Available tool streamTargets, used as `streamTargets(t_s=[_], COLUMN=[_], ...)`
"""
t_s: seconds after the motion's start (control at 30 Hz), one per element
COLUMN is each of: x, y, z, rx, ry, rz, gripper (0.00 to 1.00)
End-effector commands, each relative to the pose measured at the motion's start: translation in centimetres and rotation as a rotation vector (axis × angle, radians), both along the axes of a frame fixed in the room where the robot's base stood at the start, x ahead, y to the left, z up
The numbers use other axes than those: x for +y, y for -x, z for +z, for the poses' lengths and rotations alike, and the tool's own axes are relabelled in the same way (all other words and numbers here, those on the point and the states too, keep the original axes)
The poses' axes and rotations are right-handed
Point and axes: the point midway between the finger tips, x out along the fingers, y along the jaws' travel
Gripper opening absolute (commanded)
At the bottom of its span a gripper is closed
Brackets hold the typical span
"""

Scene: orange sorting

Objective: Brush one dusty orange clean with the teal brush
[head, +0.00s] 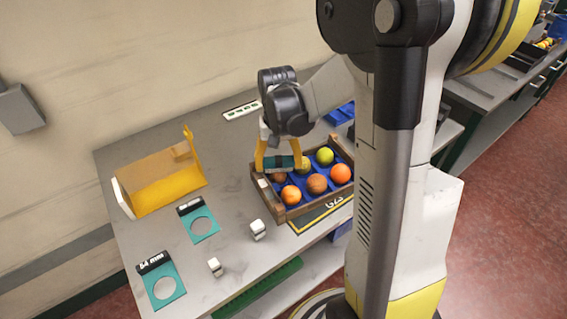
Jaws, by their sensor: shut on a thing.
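My gripper (279,165), with yellow fingers, is shut on the teal brush (282,162). It holds the brush over the back left part of a wooden crate (295,212) with a blue insert. A brownish, dull fruit (279,177) shows partly just under the brush; I cannot tell whether the bristles touch it. In the front row are an orange (291,195), a brownish, dusty-looking orange (317,184) and a bright orange (341,174). A yellow-green fruit (325,156) sits at the back right. Another greenish fruit (303,164) is partly hidden beside the gripper.
A yellow open-sided box (168,190) stands at the left. Two teal plates with round holes (203,224) (166,288) lie nearer the front. A blue tray (341,113) is behind the crate.

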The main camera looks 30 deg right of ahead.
Motion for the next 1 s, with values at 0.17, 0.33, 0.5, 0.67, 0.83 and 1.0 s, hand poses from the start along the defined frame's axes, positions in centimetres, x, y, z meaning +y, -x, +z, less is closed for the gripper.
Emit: streamTargets(t_s=[0.17, 0.33, 0.5, 0.67, 0.83, 1.0], x=[-0.4, -1.4, -2.3, -2.4, -1.7, -0.7], y=[0.2, 0.7, 1.2, 1.3, 0.9, 0.4], z=[0.0, 0.1, 0.1, 0.1, 0.1, 0.0], rx=[0.000, 0.000, 0.000, 0.000, 0.000, 0.000], ry=[-0.001, -0.001, -0.001, -0.001, -0.001, 0.000], rz=[0.000, -0.002, -0.002, 0.000, 0.002, 0.002], gripper=[0.47, 0.47, 0.47, 0.47, 0.47, 0.47])
